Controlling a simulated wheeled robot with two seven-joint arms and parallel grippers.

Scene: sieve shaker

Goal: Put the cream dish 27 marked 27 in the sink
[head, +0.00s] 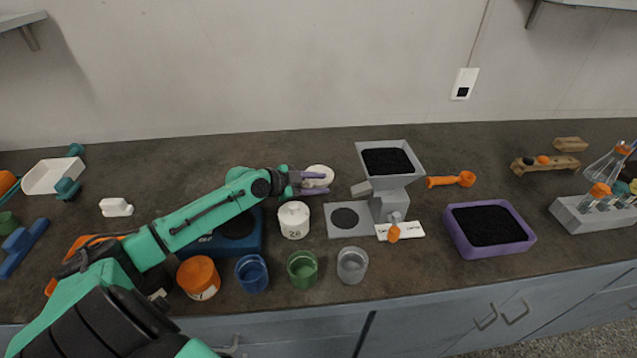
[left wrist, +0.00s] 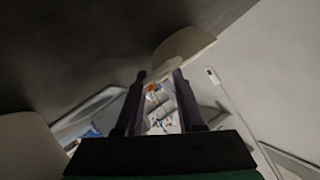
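A cream dish (head: 319,173) stands on the dark worktop behind another cream dish marked 28 (head: 293,220). No number can be read on the rear dish. My left gripper (head: 326,183) reaches in from the left with its purple fingers at the rear dish, covering part of it. In the left wrist view the fingers (left wrist: 158,82) are apart, and a cream dish (left wrist: 183,48) shows by the tip of the right finger. I cannot tell whether they touch. No sink can be made out. My right gripper is not in view.
A grey hopper device (head: 385,195) stands right of the dishes. Orange (head: 198,278), blue (head: 252,273), green (head: 302,269) and clear (head: 352,265) cups line the front edge. A purple tray (head: 488,228) of black grains is further right. The worktop behind the dishes is clear.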

